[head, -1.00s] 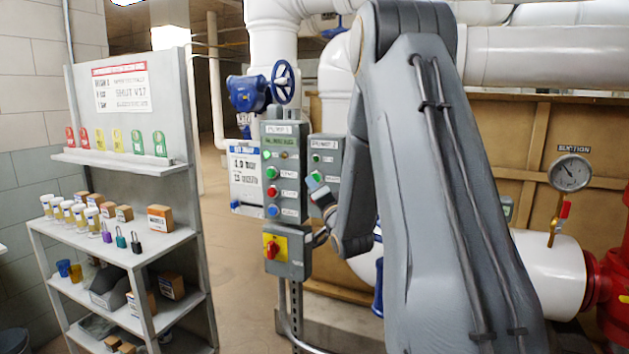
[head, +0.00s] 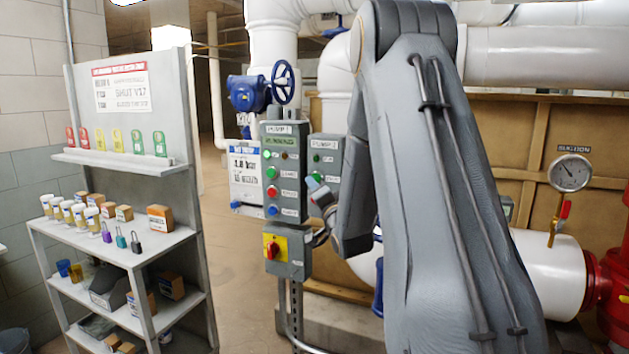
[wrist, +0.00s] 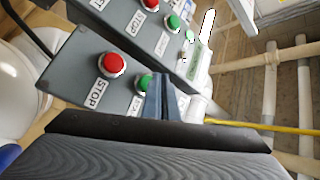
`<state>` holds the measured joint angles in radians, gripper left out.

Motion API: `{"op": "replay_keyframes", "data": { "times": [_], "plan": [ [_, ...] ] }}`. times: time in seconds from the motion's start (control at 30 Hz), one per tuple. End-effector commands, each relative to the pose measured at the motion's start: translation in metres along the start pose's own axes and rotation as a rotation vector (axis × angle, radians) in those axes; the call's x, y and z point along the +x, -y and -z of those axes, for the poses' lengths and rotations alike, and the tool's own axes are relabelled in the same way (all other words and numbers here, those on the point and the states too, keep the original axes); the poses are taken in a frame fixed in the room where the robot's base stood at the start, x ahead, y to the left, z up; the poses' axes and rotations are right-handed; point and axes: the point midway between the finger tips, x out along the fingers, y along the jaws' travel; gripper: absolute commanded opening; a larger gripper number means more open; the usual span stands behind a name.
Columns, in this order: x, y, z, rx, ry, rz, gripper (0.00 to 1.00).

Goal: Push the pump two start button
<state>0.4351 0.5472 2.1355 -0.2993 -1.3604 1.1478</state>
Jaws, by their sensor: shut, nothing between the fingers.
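The pump two panel (head: 325,150) is a grey box behind and right of the Pump 1 panel (head: 283,200); its label is partly readable. A small green light (head: 317,158) shows near its top. In the wrist view, the nearer panel has a red STOP button (wrist: 111,63) and a green button (wrist: 143,82), partly covered by my fingers. My gripper (head: 315,184) is shut and empty, with its tips at the green button, also in the wrist view (wrist: 168,80). I cannot tell whether they touch it. In the head view my gripper and arm hide the panel's lower part.
The Pump 1 panel has green, red and blue buttons, with a red-and-yellow switch (head: 272,248) below. A blue handwheel valve (head: 283,82) is above. A shelf (head: 150,240) stands left; white pipes (head: 545,55) and a suction gauge (head: 570,173) are right. Open floor lies between shelf and panels.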

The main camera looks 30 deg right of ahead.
Motion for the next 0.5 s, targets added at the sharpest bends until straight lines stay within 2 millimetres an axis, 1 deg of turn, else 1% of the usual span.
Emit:
{"op": "replay_keyframes", "data": {
  "times": [0.3,0.5],
  "plan": [
    [0.0066,-0.0047,0.0038,0.000,0.000,0.000,0.00],
    [0.0066,-0.0043,0.0040,0.000,0.000,0.000,0.00]
  ]
}}
